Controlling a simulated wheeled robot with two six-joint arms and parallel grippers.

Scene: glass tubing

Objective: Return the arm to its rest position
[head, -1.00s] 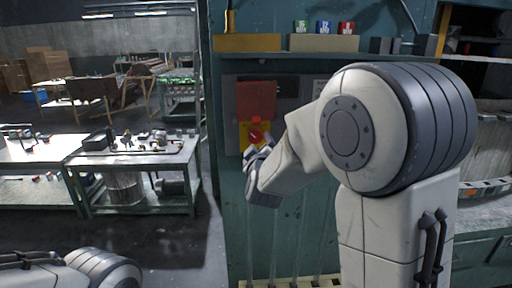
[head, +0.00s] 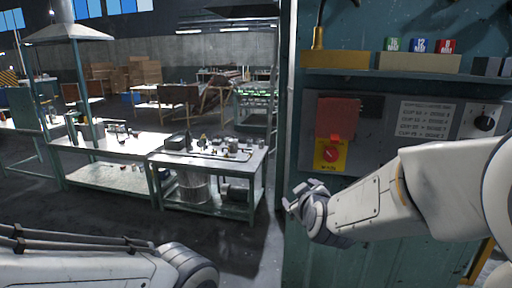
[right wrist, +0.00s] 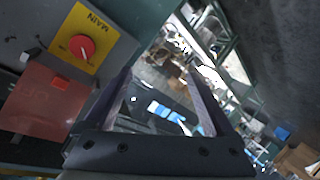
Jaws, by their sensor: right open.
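My right gripper (head: 303,193) is open and empty at the left edge of the teal cabinet, just below and left of the main switch. In the right wrist view my right gripper (right wrist: 163,85) shows two spread fingers with nothing between them. The main switch, a red knob on a yellow plate (head: 331,155), is on the grey panel under a raised red cover (head: 337,117). The switch (right wrist: 82,47) also shows left of the fingers in the right wrist view. Part of my left arm shows at the bottom left of the head view, but its gripper is out of view.
A grey control panel (head: 434,100) has a printed label and a black dial (head: 484,123). A shelf above holds red, blue and green boxes (head: 420,45). Workbenches (head: 209,160) stand at the left. Open floor lies between the benches and the cabinet.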

